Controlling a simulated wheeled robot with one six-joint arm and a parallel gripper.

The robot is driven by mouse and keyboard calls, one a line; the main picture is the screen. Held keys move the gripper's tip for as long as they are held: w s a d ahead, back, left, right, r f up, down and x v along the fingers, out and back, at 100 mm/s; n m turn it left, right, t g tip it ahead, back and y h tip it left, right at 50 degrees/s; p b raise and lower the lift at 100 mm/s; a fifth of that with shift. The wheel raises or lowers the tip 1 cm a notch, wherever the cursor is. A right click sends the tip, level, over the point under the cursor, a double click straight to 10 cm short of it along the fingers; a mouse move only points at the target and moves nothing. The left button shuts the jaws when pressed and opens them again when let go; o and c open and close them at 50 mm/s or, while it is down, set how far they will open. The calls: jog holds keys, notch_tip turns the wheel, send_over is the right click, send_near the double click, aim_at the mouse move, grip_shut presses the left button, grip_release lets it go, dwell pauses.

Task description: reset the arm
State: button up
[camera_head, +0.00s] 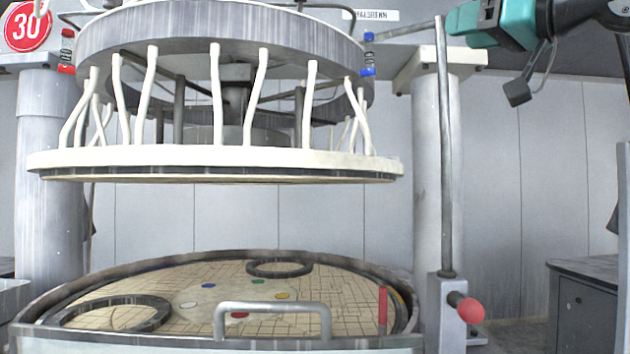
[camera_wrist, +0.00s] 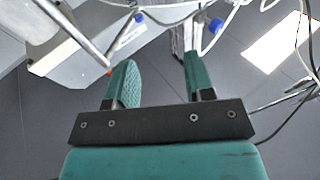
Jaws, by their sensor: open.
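My gripper (camera_head: 455,20) is at the top right of the head view, its teal fingers pointing left beside the upper part of a thin upright rod. In the wrist view my gripper (camera_wrist: 160,65) shows two teal fingers spread apart with nothing between them. Its dark crossbar and teal body fill the bottom of that view. My arm enters from the right edge of the head view, high above the floor.
A polishing machine has a raised upper platen (camera_head: 215,163) above a round lower platen (camera_head: 330,285) with dark rings and coloured dots. A grey rod (camera_head: 445,150) and pillar (camera_head: 432,170) stand near my gripper. A dark cabinet (camera_head: 585,305) is lower right.

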jog(key=s+a+f+g+h, duration=0.1)
jog(key=a+f+g, duration=0.2)
jog(key=f, duration=0.7)
jog(key=s+a+f+m+g+h, duration=0.1)
jog(key=a+f+g, duration=0.15)
jog(key=f, duration=0.75)
jog(key=s+a+f+g+h, duration=0.1)
jog(key=a+f+g+h, duration=0.15)
jog(key=f, duration=0.75)
jog(key=s+f+n+g+h, duration=0.1)
jog(key=s+f+g+h, duration=0.2)
jog(key=s+f+g, duration=0.6)
jog(key=s+f, duration=0.9)
jog(key=f, duration=0.2)
jog(key=shift+s+d+f+n, duration=0.3)
jog(key=shift+s+d, duration=0.05)
jog(key=shift+c, duration=0.3)
jog(key=shift+a, duration=0.1)
jog(key=shift+c, duration=0.3)
